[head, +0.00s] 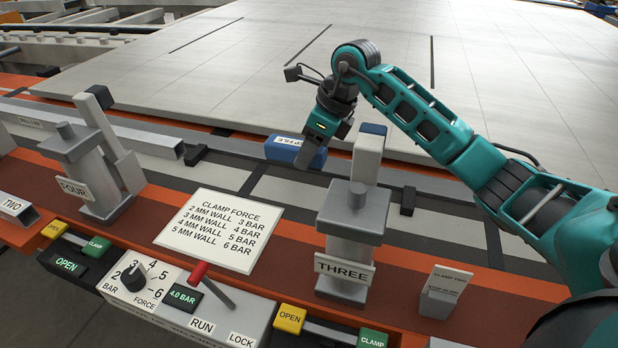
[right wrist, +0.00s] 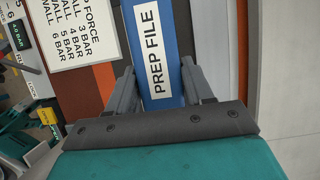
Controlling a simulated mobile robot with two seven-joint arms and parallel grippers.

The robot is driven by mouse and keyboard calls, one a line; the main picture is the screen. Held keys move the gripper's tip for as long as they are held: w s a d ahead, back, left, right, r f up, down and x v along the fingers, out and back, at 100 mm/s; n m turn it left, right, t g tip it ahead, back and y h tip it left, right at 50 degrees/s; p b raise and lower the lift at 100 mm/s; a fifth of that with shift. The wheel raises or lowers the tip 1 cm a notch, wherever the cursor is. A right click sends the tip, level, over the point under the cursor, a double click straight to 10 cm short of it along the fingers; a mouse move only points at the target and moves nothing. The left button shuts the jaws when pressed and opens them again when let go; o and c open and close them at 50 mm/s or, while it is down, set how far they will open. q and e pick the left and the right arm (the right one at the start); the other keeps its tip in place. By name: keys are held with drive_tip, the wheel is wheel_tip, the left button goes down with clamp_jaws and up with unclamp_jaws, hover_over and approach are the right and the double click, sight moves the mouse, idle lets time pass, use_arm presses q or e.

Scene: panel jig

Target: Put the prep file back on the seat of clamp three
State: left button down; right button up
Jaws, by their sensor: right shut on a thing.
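The prep file (head: 283,150) is a blue block with a white label. My right gripper (head: 308,157) is shut on it and holds it in the air, left of and beyond the upright of clamp three. The right wrist view shows the blue file (right wrist: 152,22) between the two fingers (right wrist: 160,85), its PREP FILE label facing the camera. Clamp three (head: 352,215) is a grey post with a THREE plate and a pale, blue-tipped upright behind it. The file is apart from the clamp. My left gripper is not in view.
A clamp force card (head: 218,230) lies left of clamp three. Clamp four (head: 90,170) stands further left. A control box with a red-tipped lever (head: 198,272) is in front. A small sign holder (head: 440,295) stands to the right. A large pale panel (head: 230,60) fills the back.

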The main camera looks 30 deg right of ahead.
drive_tip(key=shift+f+b, duration=0.35)
drive_tip(key=shift+f, duration=2.95)
drive_tip(key=shift+f, duration=0.2)
drive_tip(key=o, duration=1.4)
drive_tip(key=shift+r, duration=0.45)
drive_tip(key=p+v, duration=0.1)
drive_tip(key=v, duration=1)
drive_tip(key=shift+s+d+r, duration=0.1)
drive_tip(key=shift+s+r, duration=0.05)
